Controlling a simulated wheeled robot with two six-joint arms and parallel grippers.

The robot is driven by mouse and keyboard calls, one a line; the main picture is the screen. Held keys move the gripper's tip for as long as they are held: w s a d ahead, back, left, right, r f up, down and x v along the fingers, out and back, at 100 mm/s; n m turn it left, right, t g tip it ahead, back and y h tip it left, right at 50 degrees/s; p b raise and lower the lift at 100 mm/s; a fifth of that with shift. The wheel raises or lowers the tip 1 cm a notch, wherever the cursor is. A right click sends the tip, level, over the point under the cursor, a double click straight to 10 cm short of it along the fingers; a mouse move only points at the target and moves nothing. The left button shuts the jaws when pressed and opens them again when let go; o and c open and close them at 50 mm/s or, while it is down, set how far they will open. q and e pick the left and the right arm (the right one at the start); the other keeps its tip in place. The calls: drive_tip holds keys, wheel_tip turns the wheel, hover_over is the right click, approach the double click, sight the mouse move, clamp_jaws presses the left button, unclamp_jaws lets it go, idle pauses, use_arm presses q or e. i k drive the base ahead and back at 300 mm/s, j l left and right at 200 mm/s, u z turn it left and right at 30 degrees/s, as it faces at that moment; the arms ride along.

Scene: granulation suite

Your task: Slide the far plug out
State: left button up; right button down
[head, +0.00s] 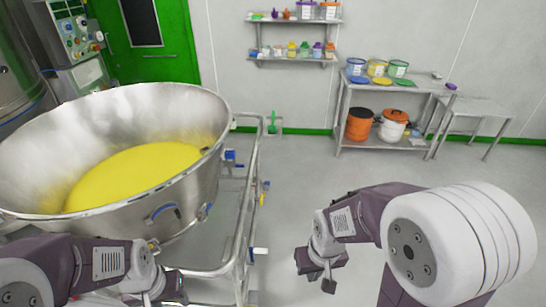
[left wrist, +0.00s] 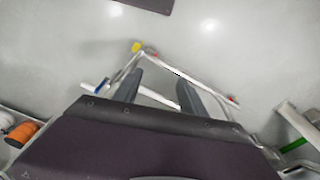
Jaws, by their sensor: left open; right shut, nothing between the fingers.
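I cannot make out with certainty which part is the far plug. A steel bowl (head: 190,105) of yellow powder (head: 140,172) sits in a tubular trolley frame (head: 247,205) at left. A small blue fitting (head: 230,155) shows by the bowl's far right side. My left gripper's open fingers (left wrist: 160,78) show in the left wrist view, over a tubular frame (left wrist: 155,93) with a yellow part (left wrist: 137,46) and a red part (left wrist: 232,99); nothing shows between them. My right gripper (head: 329,283) is shut and empty, right of the trolley and clear of it.
A steel table (head: 388,88) at the back holds tubs, with an orange drum (head: 360,124) and a white drum (head: 393,125) below. A bare side table (head: 480,106) stands beside it. Wall shelves (head: 292,57) hold small containers. The grey floor (head: 310,185) between is open.

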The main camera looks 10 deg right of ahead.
sight(229, 155)
drive_tip(key=i+l+z, duration=0.1)
drive_tip(key=i+l, duration=0.2)
drive_tip(key=l, duration=0.2)
drive_tip(key=i+l, duration=0.35)
drive_tip(key=l, duration=0.15)
drive_tip(key=i+l+z, duration=0.15)
drive_tip(key=i+l, duration=0.15)
drive_tip(key=l, duration=0.15)
drive_tip(key=i+z, duration=0.1)
drive_tip(key=i, duration=0.45)
